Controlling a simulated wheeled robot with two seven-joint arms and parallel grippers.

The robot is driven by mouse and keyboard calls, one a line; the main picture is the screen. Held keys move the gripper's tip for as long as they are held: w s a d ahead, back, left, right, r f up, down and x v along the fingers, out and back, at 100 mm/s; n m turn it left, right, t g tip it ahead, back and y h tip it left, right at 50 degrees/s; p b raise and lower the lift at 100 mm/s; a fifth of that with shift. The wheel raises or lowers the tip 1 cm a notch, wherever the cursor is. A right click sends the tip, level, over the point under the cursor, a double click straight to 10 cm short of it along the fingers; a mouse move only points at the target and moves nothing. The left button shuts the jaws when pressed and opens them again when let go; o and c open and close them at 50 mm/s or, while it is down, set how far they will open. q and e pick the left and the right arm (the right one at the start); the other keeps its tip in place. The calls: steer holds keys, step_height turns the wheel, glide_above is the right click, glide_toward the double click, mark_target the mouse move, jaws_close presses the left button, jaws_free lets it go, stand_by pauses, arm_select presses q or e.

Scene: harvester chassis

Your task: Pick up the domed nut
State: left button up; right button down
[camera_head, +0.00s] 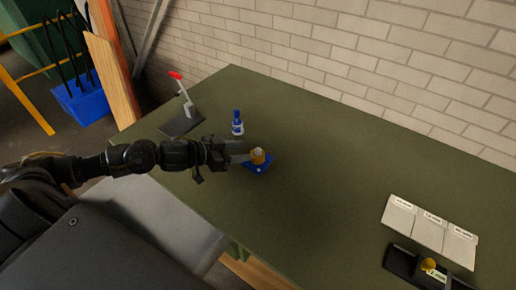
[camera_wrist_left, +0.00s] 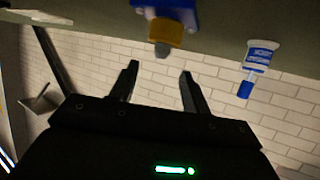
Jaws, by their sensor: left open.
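A yellow nut-like piece with a grey rounded top, which looks like the domed nut (camera_head: 257,156), stands upright on a small blue base (camera_head: 263,168) on the green table. In the left wrist view, which is upside down, the yellow piece (camera_wrist_left: 166,33) hangs from the blue base (camera_wrist_left: 185,14) with its grey tip downward. My left gripper (camera_head: 239,152) is open, reaching in from the left just beside the piece. In the wrist view its two fingers (camera_wrist_left: 158,72) point toward the piece, with nothing between them. My right gripper is not in view.
A blue-and-white bottle (camera_head: 237,124) stands behind the gripper. A red-handled lever on a dark plate (camera_head: 181,122) is at the back left. White labelled cards (camera_head: 430,229) and a dark holder with a yellow piece (camera_head: 428,264) lie at the right. The middle of the table is clear.

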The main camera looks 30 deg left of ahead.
mark_target(260, 149)
arm_select(q)
steer(key=shift+w+d+f, duration=0.15)
steer(key=shift+w+d, duration=0.1)
steer(key=shift+w, duration=0.15)
steer(key=shift+w+d, duration=0.15)
steer(key=p+x, duration=0.2)
steer(key=x, duration=0.1)
steer(key=shift+w+d+f, duration=0.15)
steer(key=shift+w, duration=0.2)
steer(key=shift+w+d+f, duration=0.25)
steer(key=shift+w+f, duration=0.05)
steer(key=shift+w, duration=0.1)
steer(key=shift+s, duration=0.1)
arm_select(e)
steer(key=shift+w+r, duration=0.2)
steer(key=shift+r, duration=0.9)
arm_select(q)
jaws_close()
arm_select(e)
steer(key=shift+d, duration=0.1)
